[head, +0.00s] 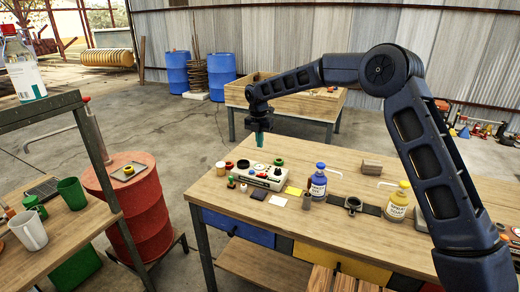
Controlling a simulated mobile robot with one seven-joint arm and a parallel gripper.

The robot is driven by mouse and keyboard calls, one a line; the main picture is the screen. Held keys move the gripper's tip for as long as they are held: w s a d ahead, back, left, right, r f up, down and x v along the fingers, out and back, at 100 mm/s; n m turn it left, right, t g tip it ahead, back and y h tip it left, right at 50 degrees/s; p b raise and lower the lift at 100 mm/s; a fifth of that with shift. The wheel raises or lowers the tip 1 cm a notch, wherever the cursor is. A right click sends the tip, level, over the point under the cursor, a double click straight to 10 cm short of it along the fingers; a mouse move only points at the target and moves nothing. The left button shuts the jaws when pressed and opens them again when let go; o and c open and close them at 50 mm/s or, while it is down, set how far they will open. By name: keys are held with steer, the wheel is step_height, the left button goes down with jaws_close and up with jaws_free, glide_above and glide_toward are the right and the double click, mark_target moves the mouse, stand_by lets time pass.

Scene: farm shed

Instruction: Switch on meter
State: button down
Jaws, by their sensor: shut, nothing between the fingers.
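A pale box-shaped device with small dark and red controls on its front (265,178), which looks like the meter, sits on the wooden workbench near its left end. Its switch is too small to make out, and I cannot tell whether it is on. My gripper (260,139) hangs above and slightly behind the device, with its teal fingers pointing down. The fingers are shut and empty, and appear apart from the device.
The workbench (190,190) also bears a blue-capped bottle (318,181), a yellow-capped bottle (398,203), a wooden block (372,167) and small round pieces around the device. A red barrel (133,205) stands left. Clear floor lies between.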

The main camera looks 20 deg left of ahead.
mark_target(262, 175)
steer(key=shift+r, duration=0.1)
stand_by(0.3)
steer(key=shift+a+r+h, duration=0.1)
steer(key=shift+a+h, duration=0.5)
steer(key=shift+h, duration=0.3)
steer(key=d+f, duration=0.1)
steer(key=f, duration=0.8)
steer(key=d+f, duration=0.1)
steer(key=f, duration=0.3)
steer(key=shift+d+f, duration=0.35)
steer(key=shift+f, duration=0.05)
